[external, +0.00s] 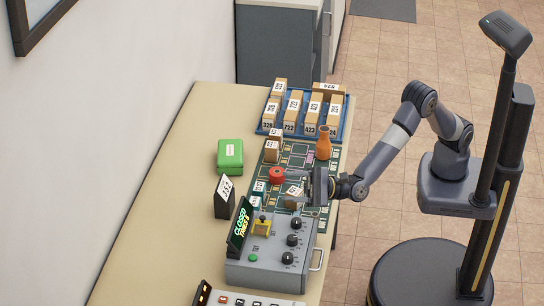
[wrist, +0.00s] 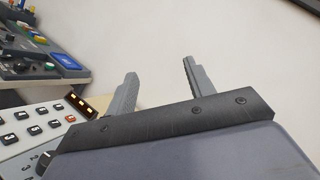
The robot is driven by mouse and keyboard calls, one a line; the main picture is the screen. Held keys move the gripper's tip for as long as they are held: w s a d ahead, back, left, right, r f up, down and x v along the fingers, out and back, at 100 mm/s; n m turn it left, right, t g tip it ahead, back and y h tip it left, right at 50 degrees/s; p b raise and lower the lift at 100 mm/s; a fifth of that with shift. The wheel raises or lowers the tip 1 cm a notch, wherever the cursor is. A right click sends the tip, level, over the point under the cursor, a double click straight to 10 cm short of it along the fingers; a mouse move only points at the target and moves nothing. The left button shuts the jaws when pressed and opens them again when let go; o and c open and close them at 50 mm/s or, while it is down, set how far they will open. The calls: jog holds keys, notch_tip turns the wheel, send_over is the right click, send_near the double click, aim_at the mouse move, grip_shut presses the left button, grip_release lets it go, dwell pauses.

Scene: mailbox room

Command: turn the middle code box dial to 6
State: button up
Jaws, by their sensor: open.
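The grey code box (external: 262,262) stands on the table's near part in the external view. It has black dials in a row on its right side, and the middle dial (external: 292,240) lies between the other two. The dial's setting is too small to read. A tilted screen (external: 241,226) on the box shows green letters that look like "CLOSED". My gripper (external: 305,187) is beyond the code box, above the board's right edge, apart from the dials. In the wrist view its two fingers (wrist: 158,69) are spread, with only blank wall between them.
A keypad panel (external: 240,299) stands nearest the camera. An orange vase (external: 324,143), a red round object (external: 277,175) and small boxes stand on the green board (external: 323,170). A blue tray (external: 347,118) holds several parcels behind.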

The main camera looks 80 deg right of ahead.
jog(key=s+d+f+m+g+h, duration=0.1)
jog(key=s+f+m+g+h, duration=0.1)
jog(key=s+f+m+h, duration=0.35)
jog(key=m+g+h+b, duration=0.1)
jog(key=m+g, duration=0.3)
jog(key=m, duration=0.3)
send_near(297, 243)
jog(key=p+x, duration=0.3)
jog(key=x, duration=0.6)
jog(key=shift+w+a, duration=0.15)
jog(key=shift+w, duration=0.05)
jog(key=shift+c, duration=0.3)
jog(key=shift+f, duration=0.1)
jog(key=c, duration=0.9)
